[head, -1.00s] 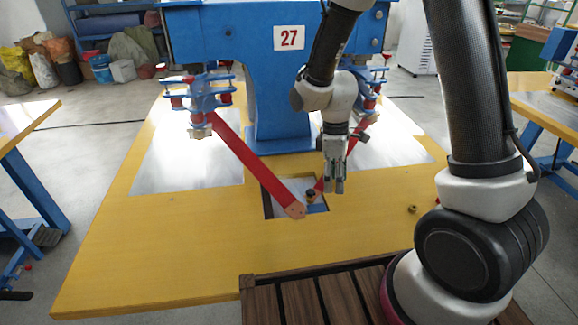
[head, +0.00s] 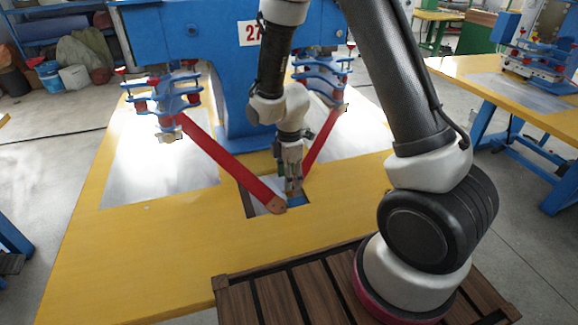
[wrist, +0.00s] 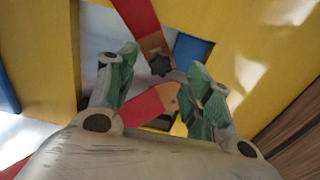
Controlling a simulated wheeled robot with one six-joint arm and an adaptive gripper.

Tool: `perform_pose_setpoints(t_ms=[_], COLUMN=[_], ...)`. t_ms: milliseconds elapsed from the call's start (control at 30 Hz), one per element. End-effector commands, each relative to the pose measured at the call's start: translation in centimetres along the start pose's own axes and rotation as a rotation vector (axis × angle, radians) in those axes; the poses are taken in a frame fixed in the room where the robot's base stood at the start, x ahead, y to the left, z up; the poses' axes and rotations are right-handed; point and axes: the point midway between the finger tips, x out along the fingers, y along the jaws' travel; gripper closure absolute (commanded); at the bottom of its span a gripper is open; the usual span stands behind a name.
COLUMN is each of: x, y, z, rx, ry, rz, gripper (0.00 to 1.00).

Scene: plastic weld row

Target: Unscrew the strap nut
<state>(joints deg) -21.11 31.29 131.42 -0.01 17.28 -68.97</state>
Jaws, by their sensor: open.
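The strap nut looks like a dark lobed knob (wrist: 160,67) in the wrist view, at the brown end of one red strap (wrist: 136,14). A second red strap (wrist: 147,107) ends beside it in a paler tip with a small hole. In the head view, the left strap (head: 228,155) slants down to the table opening and the right strap (head: 322,138) runs down behind my gripper. My gripper (head: 293,191) is open and points down over the opening. In the wrist view its green-padded fingers (wrist: 163,78) stand either side of the knob, which is hidden in the head view. I cannot tell whether they touch it.
The yellow table (head: 150,255) has a rectangular opening with a blue piece (wrist: 191,50) in it. The blue machine (head: 185,45) stands behind, with blue clamp assemblies (head: 165,100) on both sides. The front left of the table is clear. A slatted wooden deck (head: 285,295) is in front.

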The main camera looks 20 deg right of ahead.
Motion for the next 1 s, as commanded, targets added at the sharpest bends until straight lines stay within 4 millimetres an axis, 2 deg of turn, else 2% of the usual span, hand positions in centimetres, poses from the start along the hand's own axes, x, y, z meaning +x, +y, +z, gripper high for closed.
perform_pose_setpoints(t_ms=[100, 200, 533, 800, 933, 1000], x=[1.6, 2.5, 2.8, 2.8, 2.8, 2.8], y=[-0.1, 0.0, 0.0, 0.0, 0.0, 0.0], z=[0.0, 0.0, 0.0, 0.0, 0.0, 0.0], rx=[0.001, 0.001, 0.001, 0.001, -0.011, -0.070], ry=[-0.001, -0.001, 0.000, 0.000, 0.000, 0.000], rz=[-0.003, -0.001, 0.000, 0.000, 0.000, 0.000], gripper=[0.49, 0.49, 0.49, 0.97, 0.97, 0.97])
